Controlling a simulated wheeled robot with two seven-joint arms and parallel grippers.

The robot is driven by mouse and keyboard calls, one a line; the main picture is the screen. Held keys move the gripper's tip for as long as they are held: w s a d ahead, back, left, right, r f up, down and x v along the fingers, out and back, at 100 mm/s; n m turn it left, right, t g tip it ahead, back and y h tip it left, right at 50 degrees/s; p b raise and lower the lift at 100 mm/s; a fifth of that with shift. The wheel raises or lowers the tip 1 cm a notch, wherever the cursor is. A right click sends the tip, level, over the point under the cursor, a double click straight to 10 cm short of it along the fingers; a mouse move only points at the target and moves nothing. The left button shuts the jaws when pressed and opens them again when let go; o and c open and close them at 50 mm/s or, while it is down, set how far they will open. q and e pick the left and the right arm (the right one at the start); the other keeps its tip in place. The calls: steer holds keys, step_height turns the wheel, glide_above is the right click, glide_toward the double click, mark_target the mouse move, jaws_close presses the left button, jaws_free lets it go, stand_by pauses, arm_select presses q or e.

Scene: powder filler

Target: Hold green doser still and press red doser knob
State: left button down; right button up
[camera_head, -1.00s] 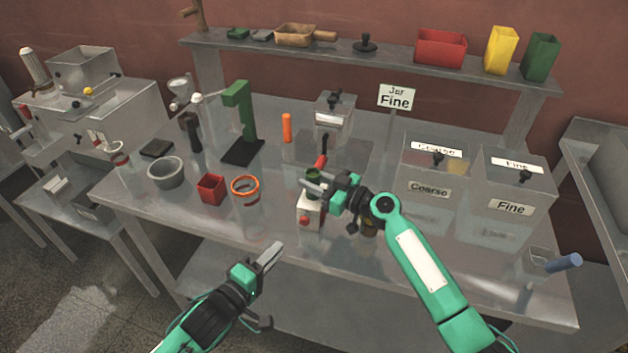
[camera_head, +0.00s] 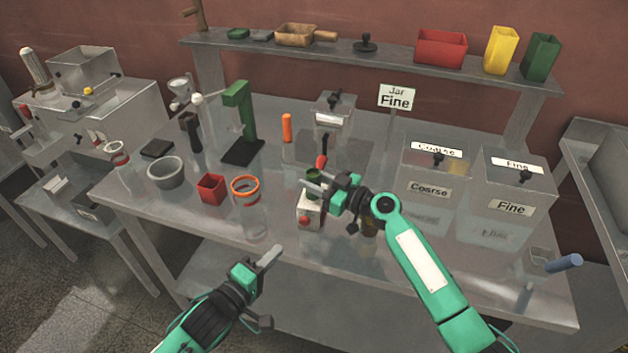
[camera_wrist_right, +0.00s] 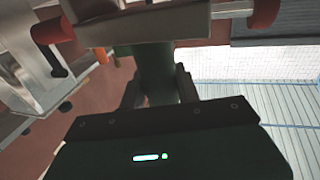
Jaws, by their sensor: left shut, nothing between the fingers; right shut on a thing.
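The doser is a small pale metal box (camera_head: 309,211) near the front middle of the table, with a red knob (camera_head: 304,220) on its front face and a green part (camera_head: 313,176) on top. My right gripper (camera_head: 318,187) is shut on the green part. In the right wrist view the green part (camera_wrist_right: 154,72) stands between the fingers, with a metal body (camera_wrist_right: 140,22) and red knobs (camera_wrist_right: 265,12) beyond it. My left gripper (camera_head: 275,252) is shut and empty, in front of the table edge, below and left of the red knob, apart from it.
A jar with an orange rim (camera_head: 245,187) and a red cup (camera_head: 211,188) stand left of the doser. A green stand (camera_head: 240,115) is farther back. Coarse (camera_head: 433,180) and Fine (camera_head: 512,190) bins stand to the right.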

arm_select(q)
steer(key=shift+d, duration=0.1)
stand_by(0.9)
steer(key=shift+s+d+f+m+g+h, duration=0.2)
steer(key=shift+s+d+m+h, duration=0.25)
steer(key=shift+m+h, duration=0.8)
steer(key=shift+s+d+f+m+g+h, duration=0.25)
steer(key=shift+s+m+h, duration=0.45)
steer(key=shift+h, duration=1.05)
steer(key=shift+s+d+f+m+g+h, duration=0.15)
steer(key=shift+s+d+m+h, duration=0.25)
steer(key=shift+m+h, duration=0.9)
steer(key=shift+n, duration=0.25)
glide_toward(305, 221)
steer(key=shift+w+d+r, duration=0.2)
steer(key=shift+d+r, duration=0.15)
steer(key=shift+d, duration=0.5)
steer(key=shift+w+d+r, duration=0.15)
steer(key=shift+d+r, duration=0.25)
steer(key=shift+d, duration=0.4)
steer(key=shift+w+d+r, duration=0.2)
steer(key=shift+d+r, duration=0.15)
steer(key=shift+d, duration=0.5)
steer(key=shift+w+d, duration=0.1)
steer(key=shift+w, duration=0.3)
